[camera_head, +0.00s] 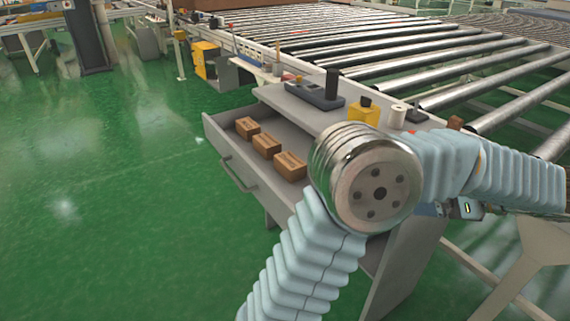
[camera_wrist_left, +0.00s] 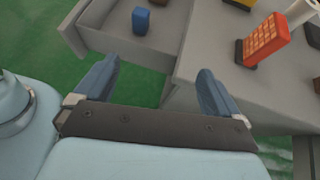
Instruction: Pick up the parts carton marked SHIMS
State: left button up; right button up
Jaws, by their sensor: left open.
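Three brown cartons stand in a row in an open grey drawer (camera_head: 222,142): a far carton (camera_head: 247,127), a middle carton (camera_head: 266,145) and a near carton (camera_head: 290,165). Their marks are too small to read, so I cannot tell which says SHIMS. In the left wrist view my left gripper (camera_wrist_left: 155,88) is open and empty, with its blue fingers apart. My arm hides part of the drawer in the head view. My right gripper is not seen.
The grey bench top above the drawer holds a dark device (camera_head: 315,92), a yellow container (camera_head: 363,109) and a white roll (camera_head: 396,115). An orange keypad device (camera_wrist_left: 262,40) stands there in the wrist view. A roller conveyor (camera_head: 420,60) runs behind.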

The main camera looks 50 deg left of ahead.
aim_at(290, 166)
jog(key=j, duration=0.65)
jog(key=k+j, duration=0.1)
jog(key=j, duration=0.6)
